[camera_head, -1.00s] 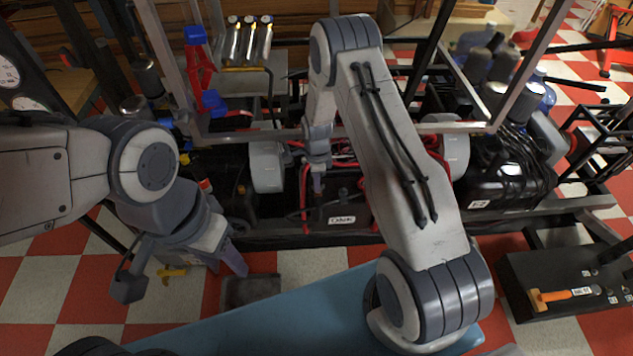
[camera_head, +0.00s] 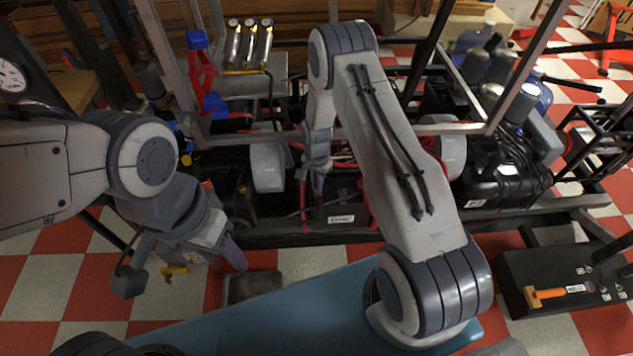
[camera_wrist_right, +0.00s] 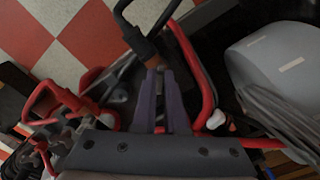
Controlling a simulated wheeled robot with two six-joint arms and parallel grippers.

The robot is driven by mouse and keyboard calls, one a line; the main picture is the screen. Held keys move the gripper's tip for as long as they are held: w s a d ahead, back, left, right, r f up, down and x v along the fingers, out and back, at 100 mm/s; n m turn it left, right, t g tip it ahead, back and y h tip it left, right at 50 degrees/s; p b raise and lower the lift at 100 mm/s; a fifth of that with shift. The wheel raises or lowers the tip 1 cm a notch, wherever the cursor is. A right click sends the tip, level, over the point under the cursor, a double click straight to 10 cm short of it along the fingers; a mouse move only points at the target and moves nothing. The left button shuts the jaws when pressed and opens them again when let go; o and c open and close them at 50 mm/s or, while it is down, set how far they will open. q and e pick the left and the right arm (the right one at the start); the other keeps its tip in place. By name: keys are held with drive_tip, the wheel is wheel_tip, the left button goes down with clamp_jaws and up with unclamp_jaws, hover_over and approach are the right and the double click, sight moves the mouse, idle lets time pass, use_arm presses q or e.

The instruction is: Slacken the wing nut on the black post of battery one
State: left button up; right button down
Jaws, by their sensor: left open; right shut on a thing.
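My right gripper (camera_head: 316,187) reaches down into the frame beside a black battery (camera_head: 341,205) with a white label. In the right wrist view the purple fingers (camera_wrist_right: 160,76) are close together, shut on a small brown part that appears to be the wing nut (camera_wrist_right: 153,66). The fingertips cover much of it. A thick black lead (camera_wrist_right: 133,38) runs to this spot, so it seems to be the black post; the post itself is hidden. My left gripper (camera_head: 229,260) is open and empty, low at the left, above the floor and apart from the battery.
Red leads (camera_wrist_right: 196,65) curve close around the right fingers. Grey rounded housings (camera_head: 267,165) stand either side of the battery area. Metal frame bars (camera_head: 430,128) cross above.

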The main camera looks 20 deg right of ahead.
drive_tip(key=n, duration=0.5)
drive_tip(key=shift+s+d+n+p, duration=0.1)
drive_tip(key=shift+n+p, duration=0.2)
drive_tip(key=shift+p, duration=0.1)
drive_tip(key=n, duration=0.5)
drive_tip(key=shift+d, duration=0.1)
drive_tip(key=shift+n, duration=0.3)
drive_tip(key=c, duration=1)
unclamp_jaws()
drive_tip(key=shift+o, duration=0.2)
wheel_tip(320, 180, up, 10)
drive_tip(key=p, duration=0.2)
drive_tip(key=shift+r, duration=0.2)
